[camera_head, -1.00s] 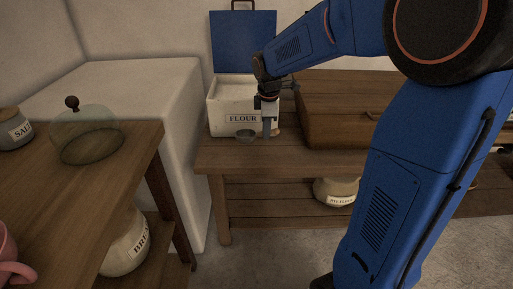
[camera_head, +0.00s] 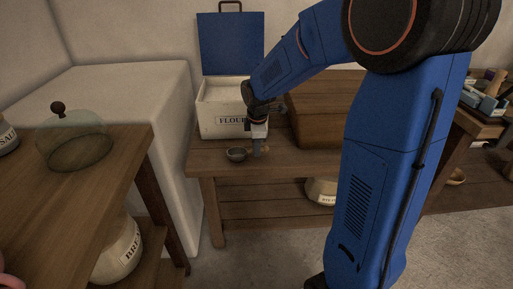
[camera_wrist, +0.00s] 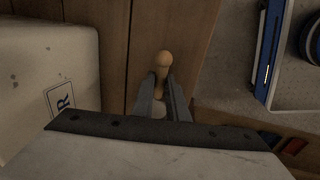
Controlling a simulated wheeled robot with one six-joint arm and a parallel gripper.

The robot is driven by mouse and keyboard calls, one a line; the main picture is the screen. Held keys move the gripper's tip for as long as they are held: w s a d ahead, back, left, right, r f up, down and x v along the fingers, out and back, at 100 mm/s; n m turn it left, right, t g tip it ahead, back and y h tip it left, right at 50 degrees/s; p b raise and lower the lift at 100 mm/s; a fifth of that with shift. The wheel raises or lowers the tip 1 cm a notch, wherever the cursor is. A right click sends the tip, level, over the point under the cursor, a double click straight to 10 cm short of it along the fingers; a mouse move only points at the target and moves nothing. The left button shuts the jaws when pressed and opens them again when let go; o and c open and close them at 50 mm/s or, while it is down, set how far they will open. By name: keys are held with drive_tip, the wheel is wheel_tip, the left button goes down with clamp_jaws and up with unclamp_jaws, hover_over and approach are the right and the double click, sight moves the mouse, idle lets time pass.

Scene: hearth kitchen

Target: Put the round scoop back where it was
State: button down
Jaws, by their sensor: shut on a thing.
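The round scoop has a small grey bowl (camera_head: 237,155) and a pale wooden handle. In the head view it is low over the left front part of the wooden table, in front of the flour box; I cannot tell whether it touches the tabletop. My gripper (camera_head: 258,151) points down and is shut on the handle, right of the bowl. In the wrist view the rounded handle end (camera_wrist: 164,60) sticks out past the fingers (camera_wrist: 161,96); the bowl is hidden there.
The white flour box (camera_head: 221,122) stands open behind the scoop, its blue lid (camera_head: 231,43) raised. A brown wooden box (camera_head: 322,112) stands to the right. A jar (camera_head: 320,190) is on the shelf below. A glass dome (camera_head: 75,145) sits on the left table.

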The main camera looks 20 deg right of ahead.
drive_tip(key=c, duration=1.7)
unclamp_jaws()
drive_tip(key=shift+c, duration=0.2)
wheel_tip(320, 180, up, 11)
drive_tip(key=s, duration=0.2)
drive_tip(key=s+m+t, duration=0.2)
drive_tip(key=s+m, duration=1.2)
drive_tip(key=s, duration=1.6)
drive_tip(key=shift+d+f+m+t+y, duration=0.2)
drive_tip(key=shift+d+m+t+y, duration=0.05)
drive_tip(key=shift+m+t+y, duration=0.05)
